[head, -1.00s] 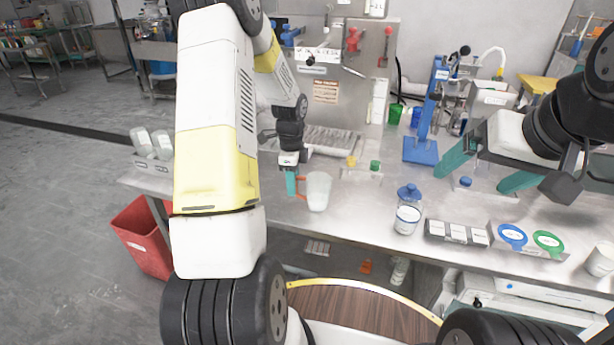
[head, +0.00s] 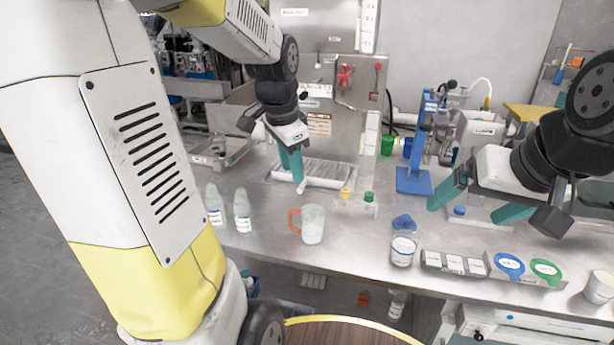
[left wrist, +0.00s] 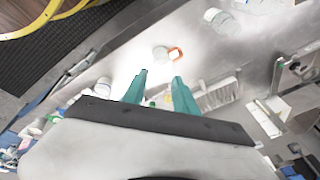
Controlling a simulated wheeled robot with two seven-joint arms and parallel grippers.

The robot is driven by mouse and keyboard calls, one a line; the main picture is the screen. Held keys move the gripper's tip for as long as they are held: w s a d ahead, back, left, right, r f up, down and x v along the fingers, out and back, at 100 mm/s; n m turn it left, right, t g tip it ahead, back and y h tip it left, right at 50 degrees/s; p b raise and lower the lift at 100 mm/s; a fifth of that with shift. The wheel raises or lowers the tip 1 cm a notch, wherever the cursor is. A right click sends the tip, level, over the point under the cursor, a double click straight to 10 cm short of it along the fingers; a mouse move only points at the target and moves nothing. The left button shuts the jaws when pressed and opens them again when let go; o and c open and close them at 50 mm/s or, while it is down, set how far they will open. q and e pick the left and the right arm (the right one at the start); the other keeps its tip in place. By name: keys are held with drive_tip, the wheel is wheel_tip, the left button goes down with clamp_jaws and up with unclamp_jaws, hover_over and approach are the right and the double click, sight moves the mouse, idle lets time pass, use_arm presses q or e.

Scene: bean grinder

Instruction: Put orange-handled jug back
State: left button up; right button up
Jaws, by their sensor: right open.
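The orange-handled jug (head: 313,225) is translucent and stands upright on the steel bench, with its orange handle (head: 293,220) to the left. It also shows in the left wrist view (left wrist: 160,52), beyond the fingertips. My left gripper (head: 293,170) is above and behind the jug, near the ribbed tray, and apart from it. In the left wrist view its two teal fingers (left wrist: 158,76) are spread with nothing between them. My right gripper (head: 481,200) is open and empty over the right part of the bench.
Two bottles (head: 242,212) stand left of the jug. A ribbed tray (head: 335,180) lies behind it, with small yellow (head: 345,193) and green (head: 369,197) pieces nearby. A blue-lidded jar (head: 403,250), blue stand (head: 413,182) and ring holder (head: 527,270) are to the right.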

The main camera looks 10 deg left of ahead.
use_arm(q)
drive_tip(key=s+d+r+n+t+h, duration=0.1)
drive_tip(key=s+d+r+n, duration=0.1)
drive_tip(key=s+n, duration=0.2)
drive_tip(key=s+d+r+n+t, duration=0.2)
drive_tip(key=s+n, duration=0.2)
drive_tip(key=s, duration=0.6)
drive_tip(key=shift+d+r+n+h, duration=0.3)
drive_tip(key=shift+r+h, duration=0.1)
